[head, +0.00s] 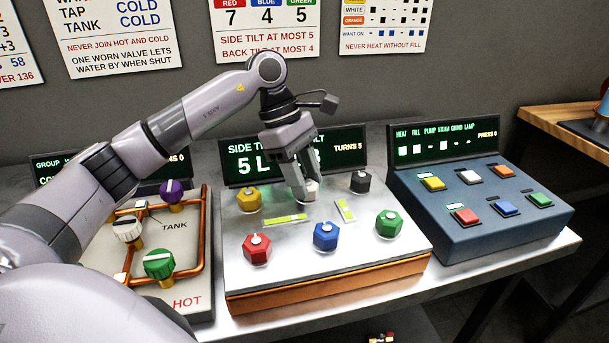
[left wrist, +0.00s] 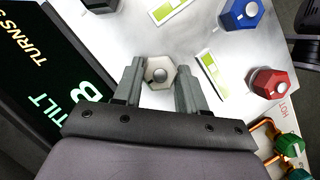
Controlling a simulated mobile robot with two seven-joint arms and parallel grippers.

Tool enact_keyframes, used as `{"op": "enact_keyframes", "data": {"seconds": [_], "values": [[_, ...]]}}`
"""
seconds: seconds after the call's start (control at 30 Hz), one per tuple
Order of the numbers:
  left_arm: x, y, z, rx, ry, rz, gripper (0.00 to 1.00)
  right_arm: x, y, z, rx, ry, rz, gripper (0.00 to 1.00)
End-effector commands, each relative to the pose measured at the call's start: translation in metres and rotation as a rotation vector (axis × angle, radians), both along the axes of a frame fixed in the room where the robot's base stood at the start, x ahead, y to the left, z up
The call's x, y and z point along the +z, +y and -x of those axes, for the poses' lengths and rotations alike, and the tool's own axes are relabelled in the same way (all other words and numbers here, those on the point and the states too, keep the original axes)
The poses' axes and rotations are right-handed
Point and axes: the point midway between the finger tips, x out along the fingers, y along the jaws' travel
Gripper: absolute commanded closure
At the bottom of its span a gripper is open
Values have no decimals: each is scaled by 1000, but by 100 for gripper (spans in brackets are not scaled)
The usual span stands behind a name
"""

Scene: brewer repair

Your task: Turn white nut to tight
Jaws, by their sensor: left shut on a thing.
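The white nut (head: 309,190) sits at the back middle of the levelling panel (head: 290,268). My left gripper (head: 302,194) comes down on it from above. In the left wrist view the white nut (left wrist: 162,73) is a pale hexagon with a round centre, and the fingers of my left gripper (left wrist: 160,82) stand on either side of it, shut on it. The display (head: 238,160) behind the panel reads "TURNS 5"; my arm hides part of its tilt text. My right gripper is not in view.
Yellow (head: 248,200), black (head: 360,182), red (head: 257,249), blue (head: 325,236) and green (head: 388,223) nuts surround the white one. Two level vials (head: 285,218) lie between them. A pipe board (head: 190,290) stands left and a blue button box (head: 490,220) right.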

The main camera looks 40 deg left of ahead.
Motion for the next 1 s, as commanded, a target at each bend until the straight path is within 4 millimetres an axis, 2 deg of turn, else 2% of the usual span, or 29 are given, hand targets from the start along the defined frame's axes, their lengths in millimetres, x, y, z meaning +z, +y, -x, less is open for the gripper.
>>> {"op": "enact_keyframes", "data": {"seconds": [0.27, 0.3, 0.33, 0.37, 0.67, 0.77, 1.0], "values": [[1, 0, 0, -2, -4, 0, 89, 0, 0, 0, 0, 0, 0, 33], [1, 0, 0, -2, -4, 0, 46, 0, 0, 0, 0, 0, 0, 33], [1, 0, 0, -1, -4, 0, 36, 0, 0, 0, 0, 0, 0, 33], [1, 0, 0, -1, -4, 0, 33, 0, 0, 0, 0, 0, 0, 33], [2, 1, 0, 0, -2, 0, 33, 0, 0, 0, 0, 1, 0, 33], [11, 4, -1, 2, -6, 1, 33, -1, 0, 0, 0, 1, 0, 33], [47, 19, 0, 1, -6, 1, 33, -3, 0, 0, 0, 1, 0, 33]]}}
